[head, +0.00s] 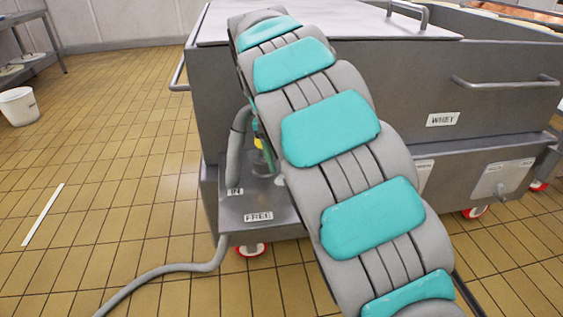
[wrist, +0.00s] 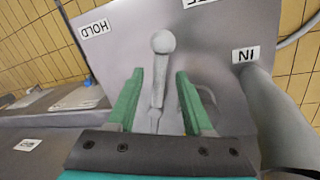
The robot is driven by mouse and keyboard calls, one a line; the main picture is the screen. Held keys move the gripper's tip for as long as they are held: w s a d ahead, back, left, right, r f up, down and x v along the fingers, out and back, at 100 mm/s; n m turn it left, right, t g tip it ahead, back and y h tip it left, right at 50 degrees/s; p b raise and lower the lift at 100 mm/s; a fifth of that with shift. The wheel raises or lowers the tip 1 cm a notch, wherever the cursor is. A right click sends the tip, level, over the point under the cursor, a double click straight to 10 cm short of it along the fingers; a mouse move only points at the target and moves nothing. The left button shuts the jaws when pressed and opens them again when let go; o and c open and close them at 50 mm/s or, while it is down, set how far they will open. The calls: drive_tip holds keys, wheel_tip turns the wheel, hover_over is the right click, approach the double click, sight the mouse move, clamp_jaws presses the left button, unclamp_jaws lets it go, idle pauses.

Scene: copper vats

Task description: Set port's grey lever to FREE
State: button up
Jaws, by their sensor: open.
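The grey lever (wrist: 162,44), with a round knob and a thin shaft, stands on a grey panel (wrist: 225,60) in the wrist view. My gripper (wrist: 160,76) is open. Its two green fingers lie one on each side of the lever's shaft, with visible gaps, and the knob shows beyond the fingertips. The HOLD label (wrist: 95,29) is left of the knob, upside down. The partly cut FREE label (wrist: 197,2) is at the top edge, right of the knob. In the head view the FREE label (head: 258,216) is on the low ledge; my arm hides the lever.
The IN label (wrist: 245,55) and a thick grey hose (wrist: 282,115) are close on the right in the wrist view. The steel vat (head: 420,85) with a WHEY label (head: 443,119) stands behind my arm. Tiled floor (head: 110,160) is open at left, with a white bucket (head: 18,106).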

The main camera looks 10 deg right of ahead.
drive_tip(key=shift+r, duration=0.15)
wheel_tip(320, 180, up, 7)
drive_tip(key=a, duration=0.1)
drive_tip(key=shift+w+a+r, duration=0.15)
drive_tip(key=shift+w+a, duration=0.1)
drive_tip(key=shift+c, duration=0.3)
